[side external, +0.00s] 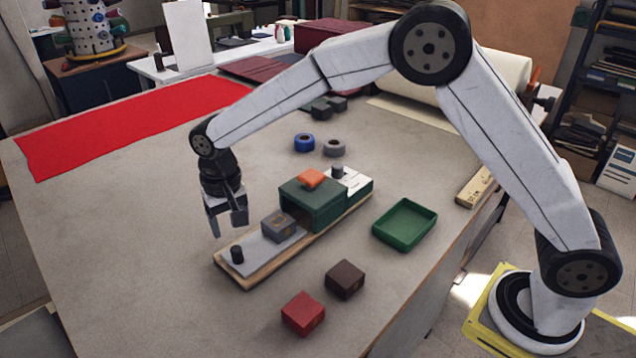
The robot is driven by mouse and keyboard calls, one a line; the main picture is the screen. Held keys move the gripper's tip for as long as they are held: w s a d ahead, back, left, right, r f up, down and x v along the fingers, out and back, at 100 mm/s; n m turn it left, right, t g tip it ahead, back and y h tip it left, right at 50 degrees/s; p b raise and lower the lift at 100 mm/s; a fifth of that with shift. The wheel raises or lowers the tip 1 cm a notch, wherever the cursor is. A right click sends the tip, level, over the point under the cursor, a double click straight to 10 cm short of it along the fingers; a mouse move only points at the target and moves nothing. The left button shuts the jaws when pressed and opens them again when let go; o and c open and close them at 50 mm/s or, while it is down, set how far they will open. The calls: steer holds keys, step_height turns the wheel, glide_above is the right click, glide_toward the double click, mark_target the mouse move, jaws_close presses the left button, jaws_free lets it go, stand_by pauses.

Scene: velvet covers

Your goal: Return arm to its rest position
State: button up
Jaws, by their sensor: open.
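My gripper (228,222) hangs from the outstretched arm, pointing down, with its fingers apart and nothing seen between them. It is over the left end of a wooden board (250,277), just left of the grey box. I cannot tell its exact height above the table. The board carries a green housing (325,212) with an opening facing the grey box (278,227), and an orange piece (311,178) on top. A black knob (237,254) stands at the board's near left end, and a dark knob (337,171) at the far end.
A green tray (405,224) lies right of the board, empty. A red box (303,313) and a dark brown box (345,279) sit in front. Blue (304,142) and grey (334,147) rolls stand behind. Red cloth (130,122) covers the back left. The table's left front is clear.

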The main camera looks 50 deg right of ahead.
steer(key=shift+d+r, duration=0.1)
stand_by(0.3)
steer(key=s+d+n+t, duration=0.2)
steer(key=s+d, duration=1.6)
steer(key=s, duration=0.3)
steer(key=shift+d+f+t, duration=0.3)
steer(key=shift+d, duration=0.05)
